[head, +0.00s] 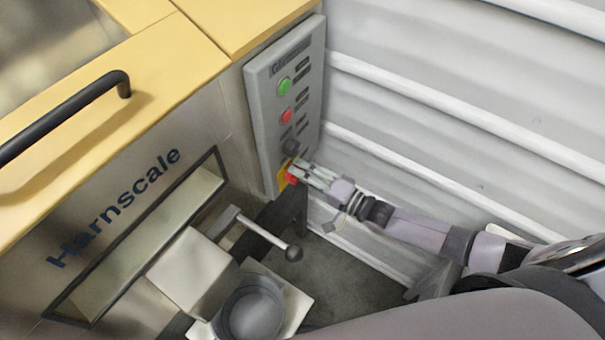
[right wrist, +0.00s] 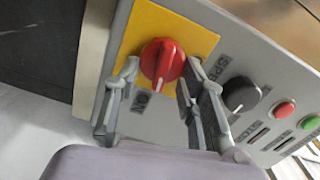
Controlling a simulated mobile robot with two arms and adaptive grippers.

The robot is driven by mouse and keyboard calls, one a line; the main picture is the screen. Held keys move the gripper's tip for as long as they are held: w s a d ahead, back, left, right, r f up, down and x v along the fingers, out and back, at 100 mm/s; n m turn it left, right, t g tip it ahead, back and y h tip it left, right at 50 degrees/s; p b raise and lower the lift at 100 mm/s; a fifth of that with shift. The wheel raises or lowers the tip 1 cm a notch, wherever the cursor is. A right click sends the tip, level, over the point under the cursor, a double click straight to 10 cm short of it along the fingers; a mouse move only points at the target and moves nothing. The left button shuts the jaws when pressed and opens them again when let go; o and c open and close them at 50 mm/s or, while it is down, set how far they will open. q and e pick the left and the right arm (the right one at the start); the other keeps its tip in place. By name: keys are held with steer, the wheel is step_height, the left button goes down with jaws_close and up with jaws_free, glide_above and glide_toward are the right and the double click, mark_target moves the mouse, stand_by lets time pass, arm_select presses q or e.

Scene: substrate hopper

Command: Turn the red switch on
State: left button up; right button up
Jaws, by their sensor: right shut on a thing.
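The red switch (right wrist: 162,62) is a round red knob on a yellow plate (right wrist: 195,38), low on the grey control panel (head: 258,115). A white line on the knob runs roughly up and down in the right wrist view. In the head view, only a bit of the red switch (head: 291,176) shows beside the fingertips. My right gripper (right wrist: 157,82) has one finger on each side of the knob and is shut on it. In the head view, my right gripper (head: 299,171) reaches the panel from the right. My left gripper is not in view.
A black knob (right wrist: 240,94), a green button (head: 285,86) and a red button (head: 287,116) sit on the same panel. A lever with a dark ball (head: 293,253) stands out below. A white corrugated wall (head: 430,110) is at the right.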

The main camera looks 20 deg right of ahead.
steer(key=shift+f+m+b, duration=0.15)
steer(key=shift+m+b, duration=0.15)
steer(key=shift+m, duration=0.7)
steer(key=o, duration=1.1)
steer(key=v, duration=1.2)
steer(key=shift+d, duration=0.1)
